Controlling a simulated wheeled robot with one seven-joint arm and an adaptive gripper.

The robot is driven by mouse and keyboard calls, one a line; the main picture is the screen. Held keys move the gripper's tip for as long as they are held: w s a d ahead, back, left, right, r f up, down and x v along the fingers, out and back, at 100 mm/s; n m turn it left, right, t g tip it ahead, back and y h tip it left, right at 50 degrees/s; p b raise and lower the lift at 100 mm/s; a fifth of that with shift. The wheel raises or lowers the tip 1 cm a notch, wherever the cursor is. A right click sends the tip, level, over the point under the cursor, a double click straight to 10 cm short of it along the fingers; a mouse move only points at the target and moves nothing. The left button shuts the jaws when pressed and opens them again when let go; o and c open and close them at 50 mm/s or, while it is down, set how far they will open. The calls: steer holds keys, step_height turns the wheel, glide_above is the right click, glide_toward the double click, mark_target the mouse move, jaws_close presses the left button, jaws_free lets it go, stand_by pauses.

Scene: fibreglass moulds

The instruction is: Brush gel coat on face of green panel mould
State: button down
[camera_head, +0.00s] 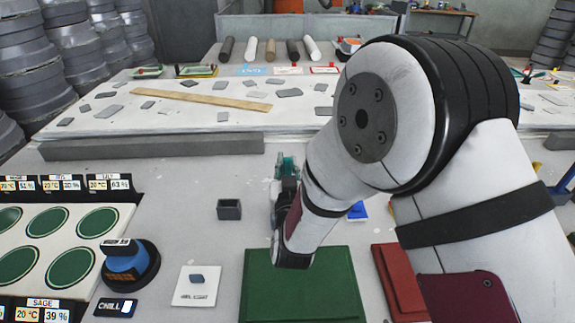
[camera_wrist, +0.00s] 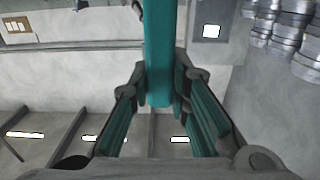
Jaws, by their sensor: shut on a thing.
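The green panel mould (camera_head: 303,290) lies flat on the table at the front middle, partly behind my arm. My gripper (camera_head: 286,180) is beyond the mould's far edge, partly hidden by my own wrist. In the wrist view my gripper (camera_wrist: 166,80) is shut on a long teal bar (camera_wrist: 160,45), which looks like the brush handle. The bristles cannot be made out.
A red panel (camera_head: 400,282) lies right of the green mould. A small dark open box (camera_head: 229,209) and a blue pot on a black base (camera_head: 127,262) stand to the left. Green discs (camera_head: 70,268) sit in a white tray. A long raised bench (camera_head: 130,110) crosses behind.

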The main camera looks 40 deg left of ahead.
stand_by(0.5)
steer(key=shift+r+p, duration=1.8)
steer(key=shift+r, duration=1.65)
